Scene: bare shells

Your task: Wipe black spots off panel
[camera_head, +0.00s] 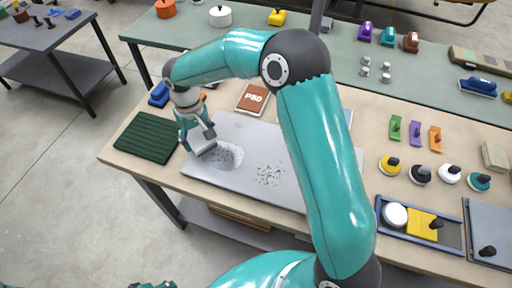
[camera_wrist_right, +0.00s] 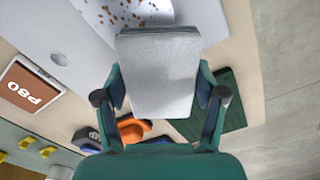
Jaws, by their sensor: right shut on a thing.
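A grey metal panel (camera_head: 262,133) lies on the wooden-topped bench. It bears two patches of dark spots: one at the left (camera_head: 222,155) in a shaded oval, one nearer the middle (camera_head: 270,175). My right gripper (camera_head: 198,143) is at the panel's left end, shut on a pale grey wiping block (camera_head: 204,149), beside the left spots. In the right wrist view the block (camera_wrist_right: 160,75) sits between the fingers, and the panel (camera_wrist_right: 95,15) shows brownish spots. I cannot tell whether the block touches the panel. Only a sliver of my left gripper (camera_head: 152,285) shows at the bottom edge.
A dark green ribbed mat (camera_head: 147,137) lies left of the panel. A P80 sheet (camera_head: 253,98) lies behind it. A blue tray (camera_head: 448,235) with a white pad and yellow block stands at the right, near several knobbed pads. My right arm hides part of the panel.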

